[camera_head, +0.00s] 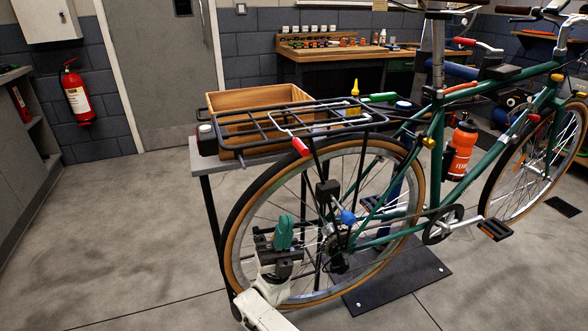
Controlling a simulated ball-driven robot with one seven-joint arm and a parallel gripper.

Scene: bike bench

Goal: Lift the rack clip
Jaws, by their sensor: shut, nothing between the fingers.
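A green bicycle stands at the right with a black rear rack (330,116) over its back wheel. What looks like the rack clip (300,146), a pale bent wire with a red end, sits at the rack's near edge, the red end hanging above the tyre. My gripper (284,228), with teal fingers, is shut and empty. It points up in front of the rear wheel, lower than the clip and apart from it in the picture.
The rear wheel (232,215) stands close behind my gripper. A wooden crate (228,100) rests on a small grey table (203,160) behind the rack. A workbench (345,54) is at the back. Floor at the left is clear; a fire extinguisher (77,96) hangs on the wall.

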